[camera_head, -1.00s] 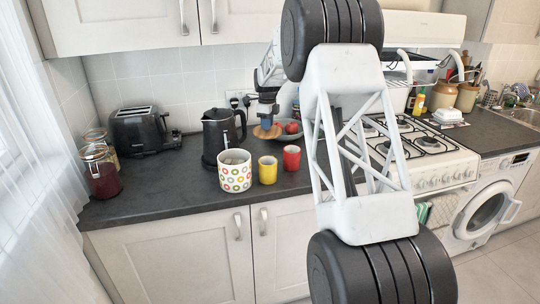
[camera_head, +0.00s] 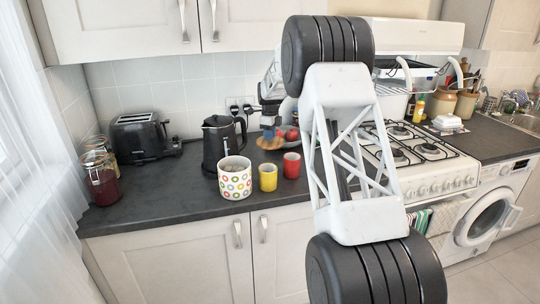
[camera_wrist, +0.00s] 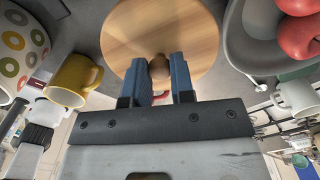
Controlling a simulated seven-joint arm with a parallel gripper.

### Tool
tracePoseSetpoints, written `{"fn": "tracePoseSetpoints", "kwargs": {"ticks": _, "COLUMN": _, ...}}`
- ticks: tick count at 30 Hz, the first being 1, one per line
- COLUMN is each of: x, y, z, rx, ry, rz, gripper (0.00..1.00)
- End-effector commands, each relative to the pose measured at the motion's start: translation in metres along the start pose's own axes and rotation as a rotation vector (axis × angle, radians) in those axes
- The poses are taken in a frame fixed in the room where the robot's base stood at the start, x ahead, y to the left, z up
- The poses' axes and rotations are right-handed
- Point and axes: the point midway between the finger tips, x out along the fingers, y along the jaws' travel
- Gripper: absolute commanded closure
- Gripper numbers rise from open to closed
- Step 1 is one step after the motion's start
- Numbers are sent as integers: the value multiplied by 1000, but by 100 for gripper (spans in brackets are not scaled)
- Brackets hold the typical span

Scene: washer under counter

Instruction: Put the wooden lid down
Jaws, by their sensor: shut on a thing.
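The round wooden lid (camera_head: 269,143) is at the back of the dark counter, right of the black kettle. In the wrist view the lid (camera_wrist: 190,25) shows its pale top face and darker round knob. My gripper (camera_wrist: 160,68) is shut on that knob, with one blue finger on each side. In the head view my gripper (camera_head: 270,132) is small, above the lid. The lid looks roughly level. I cannot tell whether it touches the counter.
A grey bowl (camera_wrist: 250,40) with red apples (camera_wrist: 298,36) is close beside the lid. A yellow mug (camera_head: 268,177), red mug (camera_head: 291,165) and dotted pot (camera_head: 235,180) stand in front. The kettle (camera_head: 219,145) is left; the gas stove (camera_head: 415,145) is right.

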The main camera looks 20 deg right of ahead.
Motion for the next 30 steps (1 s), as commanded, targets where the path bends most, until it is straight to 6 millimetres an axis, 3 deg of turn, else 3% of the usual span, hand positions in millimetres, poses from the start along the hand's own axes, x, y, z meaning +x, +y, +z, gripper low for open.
{"fn": "tracePoseSetpoints", "kwargs": {"ticks": 7, "x": 28, "y": 0, "z": 0, "rx": 0, "ry": 1, "rz": 1, "gripper": 100}}
{"fn": "tracePoseSetpoints", "kwargs": {"ticks": 22, "x": 37, "y": 0, "z": 0, "rx": 0, "ry": 1, "rz": 2, "gripper": 100}}
{"fn": "tracePoseSetpoints", "kwargs": {"ticks": 30, "x": 67, "y": 0, "z": 0, "rx": 0, "ry": 1, "rz": 1, "gripper": 100}}
